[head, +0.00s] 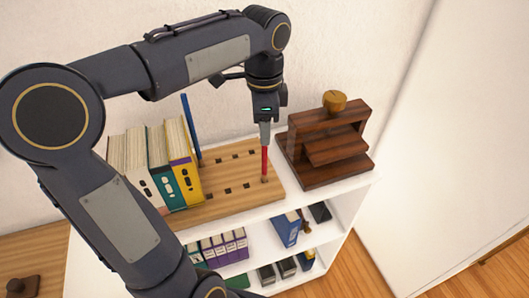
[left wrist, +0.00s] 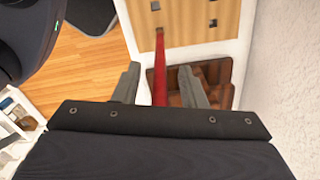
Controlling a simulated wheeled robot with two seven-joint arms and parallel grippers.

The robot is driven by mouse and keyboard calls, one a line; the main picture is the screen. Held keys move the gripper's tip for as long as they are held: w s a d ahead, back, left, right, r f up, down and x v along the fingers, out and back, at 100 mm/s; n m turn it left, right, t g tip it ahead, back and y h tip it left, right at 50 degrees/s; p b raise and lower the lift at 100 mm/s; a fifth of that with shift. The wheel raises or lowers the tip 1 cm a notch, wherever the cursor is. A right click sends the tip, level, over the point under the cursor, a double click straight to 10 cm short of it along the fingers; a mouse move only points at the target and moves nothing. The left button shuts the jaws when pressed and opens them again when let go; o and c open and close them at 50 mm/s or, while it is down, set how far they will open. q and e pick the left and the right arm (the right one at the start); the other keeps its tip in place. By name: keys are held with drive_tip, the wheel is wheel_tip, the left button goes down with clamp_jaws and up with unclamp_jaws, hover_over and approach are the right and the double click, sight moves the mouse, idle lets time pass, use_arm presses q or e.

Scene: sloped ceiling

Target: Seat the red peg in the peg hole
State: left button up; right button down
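The red peg (head: 265,163) stands about upright at the right end of the wooden board with holes (head: 238,192). Its lower end meets the board at a peg hole near the right edge; how deep it sits I cannot tell. My left gripper (head: 265,139) points down at the peg's upper part. In the left wrist view, the fingers of my left gripper (left wrist: 160,76) are apart on either side of the red peg (left wrist: 160,58), with a gap on both sides. The peg's top end is hidden by the gripper body. My right gripper is not in view.
A blue peg (head: 191,127) stands farther left on the board, beside several upright books (head: 160,167). A dark wooden stand (head: 326,147) is close to the right of the board. The white shelf (head: 338,205) holds binders below. Several other board holes are empty.

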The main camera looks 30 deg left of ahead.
use_arm(q)
clamp_jaws()
idle(0.5)
